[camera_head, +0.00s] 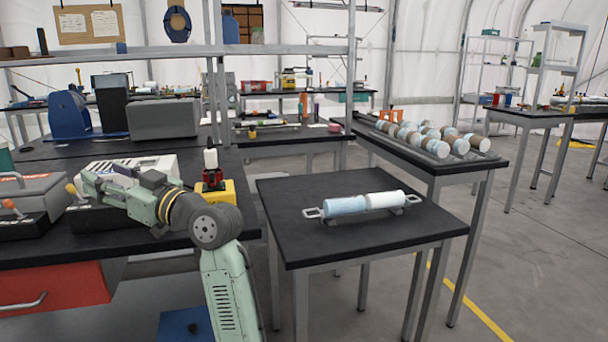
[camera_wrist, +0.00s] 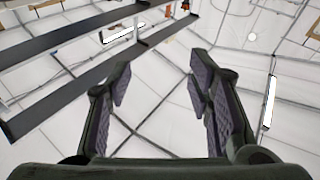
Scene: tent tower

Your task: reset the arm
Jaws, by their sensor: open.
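My arm is folded in the head view, raised in front of the left workbench. In the head view, my gripper (camera_head: 80,185) is at the arm's left end, over the bench and in front of a white box-shaped device. In the wrist view, my gripper (camera_wrist: 158,85) has its two padded fingers wide apart with nothing between them. Behind the fingers the wrist view shows the white tent wall and roof with dark beams. No object touches the finger pads.
A yellow-based device (camera_head: 219,190) with a white-topped bottle stands close behind my arm. A grey toolbox (camera_head: 32,196) sits at far left. Open floor lies at right.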

